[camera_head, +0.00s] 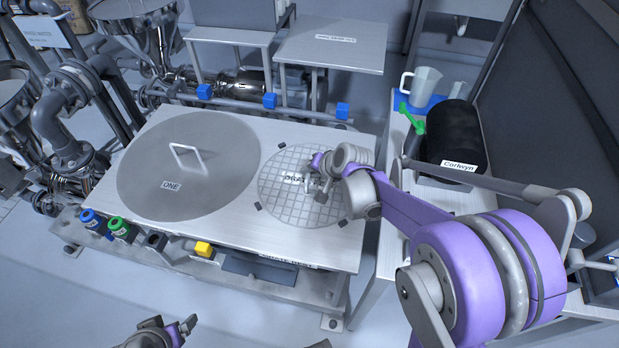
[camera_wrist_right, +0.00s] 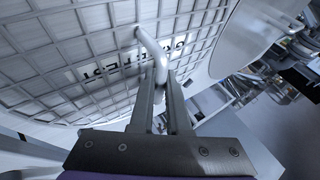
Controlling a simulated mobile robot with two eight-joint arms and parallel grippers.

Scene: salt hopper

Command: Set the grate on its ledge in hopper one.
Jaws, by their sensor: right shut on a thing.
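The round grate (camera_head: 286,205), a pale square mesh with a partly hidden label, is on the right half of the steel deck. My right gripper (camera_head: 321,192) is over it. In the right wrist view, that gripper (camera_wrist_right: 160,92) is shut on the white handle (camera_wrist_right: 151,48) of the grate (camera_wrist_right: 60,62). I cannot tell whether the grate touches the deck. A large grey disc (camera_head: 150,150) marked ONE, with a white handle (camera_head: 188,158), lies flat on the left half. No hopper opening or ledge shows there. My left gripper (camera_head: 175,330) is at the bottom edge, partly cut off.
Small dark blocks (camera_head: 257,207) stand around the grate on the deck (camera_head: 325,252). Blue blocks (camera_head: 342,110) stand at the back.

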